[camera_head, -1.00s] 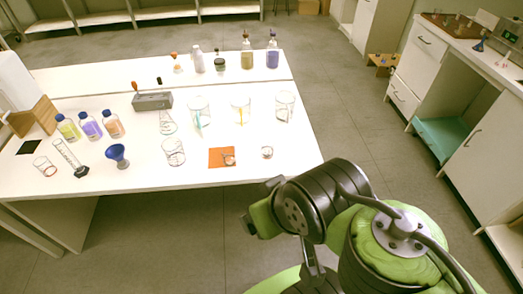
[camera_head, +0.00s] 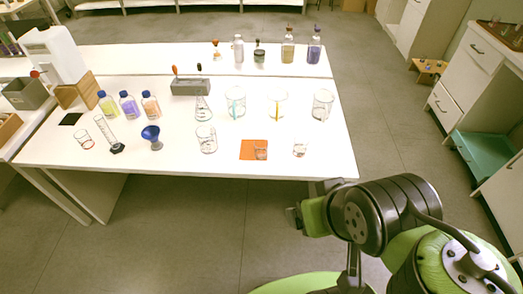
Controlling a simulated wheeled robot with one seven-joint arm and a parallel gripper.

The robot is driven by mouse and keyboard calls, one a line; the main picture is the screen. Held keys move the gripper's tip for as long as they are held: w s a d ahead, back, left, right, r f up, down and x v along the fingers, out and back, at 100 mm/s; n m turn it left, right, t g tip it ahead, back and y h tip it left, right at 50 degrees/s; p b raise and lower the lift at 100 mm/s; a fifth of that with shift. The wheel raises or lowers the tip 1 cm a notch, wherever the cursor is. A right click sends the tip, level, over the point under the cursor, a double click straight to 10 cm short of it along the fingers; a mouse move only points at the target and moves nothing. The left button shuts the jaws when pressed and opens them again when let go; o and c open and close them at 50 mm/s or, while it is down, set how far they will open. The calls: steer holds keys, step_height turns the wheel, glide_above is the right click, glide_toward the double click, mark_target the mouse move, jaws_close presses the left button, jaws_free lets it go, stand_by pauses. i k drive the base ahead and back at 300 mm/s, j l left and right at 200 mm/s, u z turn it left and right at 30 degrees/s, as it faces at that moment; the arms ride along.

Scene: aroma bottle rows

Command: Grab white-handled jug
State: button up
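My folded arm is at the lower right, in front of the bench and far from the jug. The dark end piece (camera_head: 297,216) at its left tip seems to be my gripper. Its fingers are not clear, and I see nothing held there.
Three coloured bottles (camera_head: 128,104), a blue funnel (camera_head: 151,136), a grey block (camera_head: 190,87) and several glass beakers (camera_head: 236,102) stand on the bench (camera_head: 95,175). A grey box (camera_head: 25,92) lies left of the jug. Floor in front of the bench is clear.

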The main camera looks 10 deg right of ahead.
mark_target(324, 100)
steer(key=i+l+u, duration=0.15)
steer(key=l+u, duration=0.65)
steer(key=l, duration=0.15)
steer(key=l+u, duration=0.4)
steer(key=l, duration=0.15)
steer(key=l+u, duration=0.4)
steer(key=k+l, duration=0.05)
steer(key=l, duration=0.05)
